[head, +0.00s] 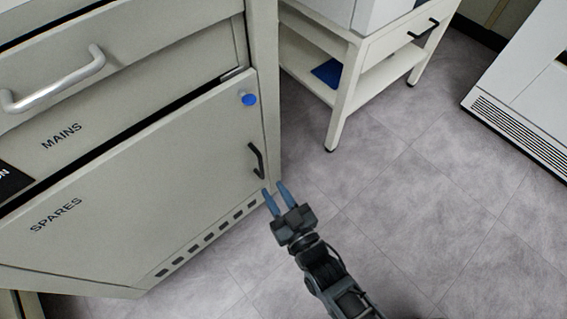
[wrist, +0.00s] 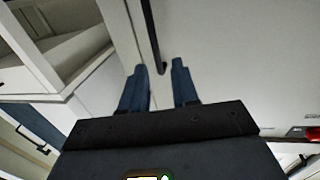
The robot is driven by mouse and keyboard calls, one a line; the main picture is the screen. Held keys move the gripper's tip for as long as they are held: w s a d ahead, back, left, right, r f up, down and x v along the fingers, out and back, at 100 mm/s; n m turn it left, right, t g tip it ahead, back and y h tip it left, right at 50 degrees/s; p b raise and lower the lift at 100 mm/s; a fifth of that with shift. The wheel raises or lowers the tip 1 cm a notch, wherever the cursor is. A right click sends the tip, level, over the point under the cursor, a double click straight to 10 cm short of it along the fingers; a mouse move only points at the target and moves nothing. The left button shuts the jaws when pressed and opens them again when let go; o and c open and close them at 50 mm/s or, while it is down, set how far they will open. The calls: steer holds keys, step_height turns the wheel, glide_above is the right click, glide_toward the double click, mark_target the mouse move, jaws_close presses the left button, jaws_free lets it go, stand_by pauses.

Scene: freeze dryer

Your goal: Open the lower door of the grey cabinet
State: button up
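The grey cabinet (head: 272,60) stands at the left in the head view. My gripper (head: 274,190) has blue fingers, spread apart, just below the handle's lower end. In the wrist view the handle (wrist: 152,35) runs down to a point above and between the fingertips of my gripper (wrist: 159,72).
A drawer with a silver handle (head: 55,80) is above the door, beside the label MAINS. A white cart (head: 345,95) with a blue item (head: 328,72) on its shelf stands behind. A vented white unit (head: 520,130) is at the right. The grey floor (head: 420,190) between is clear.

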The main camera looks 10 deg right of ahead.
mark_target(262, 168)
steer(key=x, duration=0.3)
steer(key=b+x, duration=0.1)
steer(key=x, duration=0.2)
steer(key=f+b+x, duration=0.1)
steer(key=x, duration=0.2)
steer(key=shift+w+d, duration=0.2)
steer(key=shift+d, duration=0.1)
jaws_close()
